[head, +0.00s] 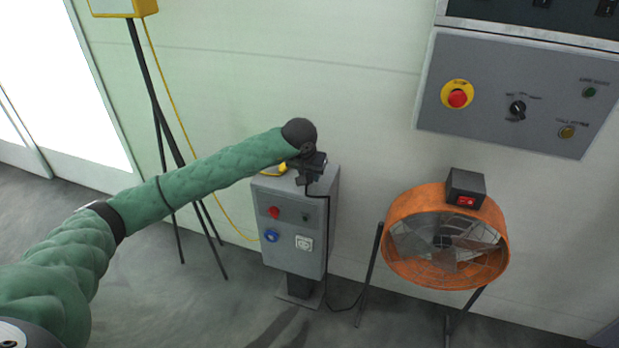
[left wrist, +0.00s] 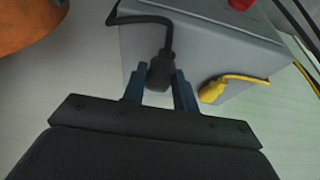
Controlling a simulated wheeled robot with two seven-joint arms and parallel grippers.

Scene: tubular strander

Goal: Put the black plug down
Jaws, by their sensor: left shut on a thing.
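My left gripper (head: 311,172) is at the top of the grey power box (head: 290,238). It is shut on the black plug (left wrist: 160,72), which sits between its two blue-grey fingers in the left wrist view. A black cable (head: 328,235) runs from the plug over the box edge, down its right side and along the floor towards the fan. In the left wrist view the plug is over the box top (left wrist: 195,48); I cannot tell whether it touches. My right gripper is not in view.
A yellow plug (left wrist: 213,90) with a yellow cable lies on the box top beside my left gripper. The box front has a blue socket (head: 270,236) and a white socket (head: 304,242). An orange fan (head: 445,236) stands right; a tripod (head: 165,130) stands left. A control panel (head: 515,95) hangs upper right.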

